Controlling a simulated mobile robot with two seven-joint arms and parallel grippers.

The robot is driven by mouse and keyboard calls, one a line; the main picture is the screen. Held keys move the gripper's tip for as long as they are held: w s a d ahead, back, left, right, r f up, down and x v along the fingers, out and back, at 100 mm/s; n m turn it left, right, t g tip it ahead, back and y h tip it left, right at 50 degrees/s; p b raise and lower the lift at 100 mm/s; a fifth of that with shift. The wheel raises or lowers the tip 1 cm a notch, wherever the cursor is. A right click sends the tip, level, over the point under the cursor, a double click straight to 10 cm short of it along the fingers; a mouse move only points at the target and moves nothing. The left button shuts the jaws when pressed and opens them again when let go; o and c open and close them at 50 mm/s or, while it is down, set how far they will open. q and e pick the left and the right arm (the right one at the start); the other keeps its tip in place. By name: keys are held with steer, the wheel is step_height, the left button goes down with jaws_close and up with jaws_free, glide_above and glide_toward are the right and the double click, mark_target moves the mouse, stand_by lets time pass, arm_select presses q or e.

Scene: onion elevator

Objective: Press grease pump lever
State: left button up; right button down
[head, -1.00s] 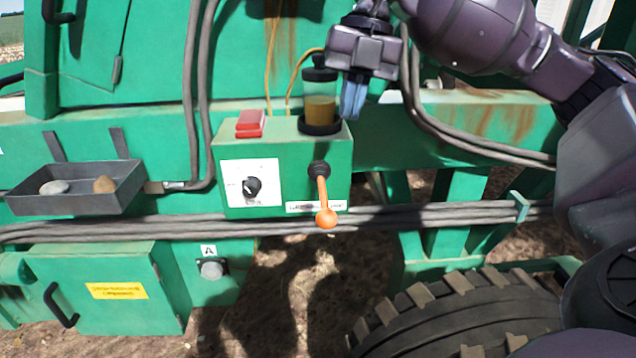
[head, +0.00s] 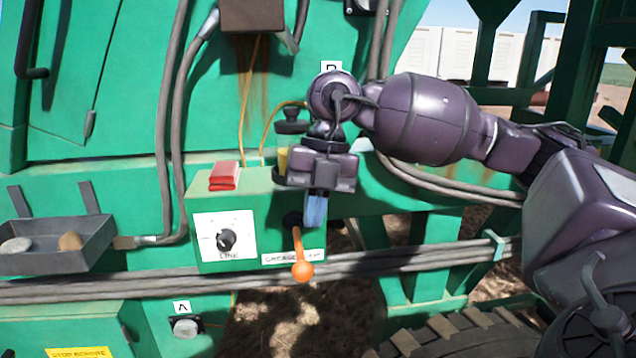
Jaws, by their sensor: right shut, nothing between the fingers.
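The grease pump lever (head: 299,255) is an orange rod with a round knob, hanging down from a black pivot on the front of a green pump box (head: 272,230). My right gripper (head: 315,210) comes in from the right with its blue fingers shut and empty, pointing down. In the picture the fingers sit just above and right of the lever's pivot; I cannot tell whether they touch the box or lever. The gripper body hides most of the grease reservoir (head: 282,160). My left gripper is not in view.
A red button (head: 224,175) tops the box, with a black dial (head: 226,239) on its front. A grey tray (head: 60,250) holding stones is at left. Grey pipes (head: 150,286) run below the box. A tyre (head: 450,335) is at lower right.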

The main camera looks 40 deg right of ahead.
mark_target(306, 261)
steer(key=x, duration=0.5)
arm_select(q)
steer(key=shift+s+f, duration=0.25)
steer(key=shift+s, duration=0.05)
arm_select(e)
steer(key=shift+f, duration=0.2)
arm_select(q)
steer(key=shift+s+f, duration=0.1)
